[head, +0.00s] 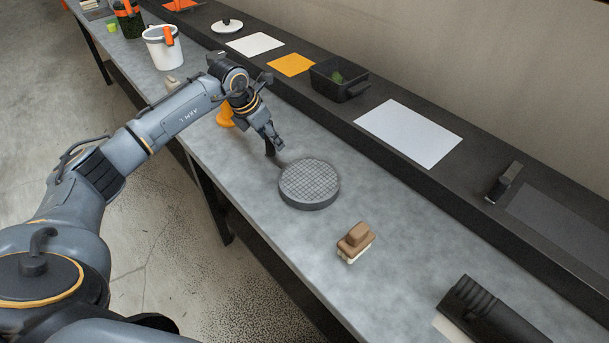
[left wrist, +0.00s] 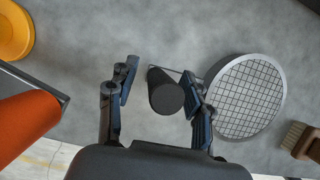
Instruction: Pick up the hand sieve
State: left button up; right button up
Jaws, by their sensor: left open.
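The hand sieve (head: 309,182) lies flat on the grey table, a round dark rim with a light grid mesh. In the left wrist view the sieve (left wrist: 245,95) is on the right, and its dark cylindrical handle (left wrist: 166,95) stands out toward my left gripper. My left gripper (left wrist: 160,75) is open, with one finger on each side of the handle; I cannot tell whether either touches it. In the head view my left gripper (head: 270,146) points down just beyond the sieve's rim and hides much of the handle. My right gripper is not in view.
A brown brush (head: 355,241) lies near the sieve. An orange object (head: 226,114) stands behind my left gripper. A white bucket (head: 164,48) is farther back. A black ribbed object (head: 492,308) is at lower right. The raised dark shelf holds a black bin (head: 338,82) and sheets.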

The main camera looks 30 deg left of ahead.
pick_arm(q)
jog(key=shift+c, duration=0.2)
grip_shut()
jog(key=shift+r, duration=0.2)
